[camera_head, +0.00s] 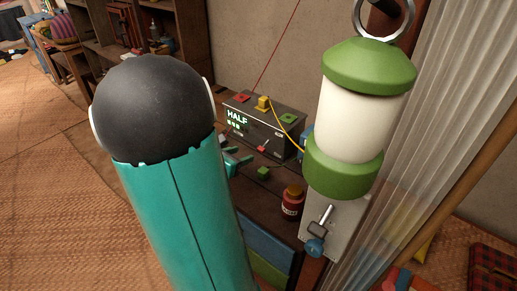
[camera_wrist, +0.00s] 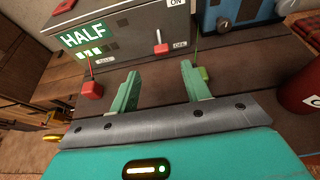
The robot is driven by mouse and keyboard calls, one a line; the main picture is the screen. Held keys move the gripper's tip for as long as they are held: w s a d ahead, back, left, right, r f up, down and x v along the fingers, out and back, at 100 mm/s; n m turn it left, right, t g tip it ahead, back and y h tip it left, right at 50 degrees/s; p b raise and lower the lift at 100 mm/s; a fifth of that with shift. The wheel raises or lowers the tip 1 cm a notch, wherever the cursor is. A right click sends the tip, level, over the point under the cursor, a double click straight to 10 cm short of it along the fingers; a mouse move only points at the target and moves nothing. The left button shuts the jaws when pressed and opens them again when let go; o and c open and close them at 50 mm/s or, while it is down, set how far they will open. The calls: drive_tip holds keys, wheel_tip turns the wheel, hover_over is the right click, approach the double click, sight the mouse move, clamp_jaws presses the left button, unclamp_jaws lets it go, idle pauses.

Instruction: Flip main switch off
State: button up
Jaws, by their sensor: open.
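A dark grey battery box (camera_head: 255,125) with a lit green "HALF" display stands on a wooden bench. A red-tipped switch lever (camera_head: 262,149) is on its front; it also shows in the wrist view (camera_wrist: 161,48). There its white stem points down, and the red tip is level with the lower label, which looks like "OFF"; "ON" is above. My gripper (camera_wrist: 160,72) is open and empty, its teal fingers just in front of and below the lever, one on each side. In the head view my gripper (camera_head: 236,162) is partly hidden by my arm.
A metal plate with a blue-knobbed lever (camera_head: 315,247) stands at the bench's right end, below a hanging green and white lantern (camera_head: 358,120). A blue box (camera_wrist: 240,12) stands right.

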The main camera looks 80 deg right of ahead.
sight(260, 150)
drive_tip(key=x, duration=1)
drive_tip(key=shift+s, duration=0.1)
drive_tip(key=shift+a, duration=0.1)
drive_tip(key=c, duration=1)
drive_tip(key=shift+f+h, duration=0.3)
drive_tip(key=shift+f, duration=0.1)
drive_tip(key=shift+f+g+h, duration=0.1)
drive_tip(key=shift+g+h, duration=0.2)
drive_tip(key=shift+g, duration=0.1)
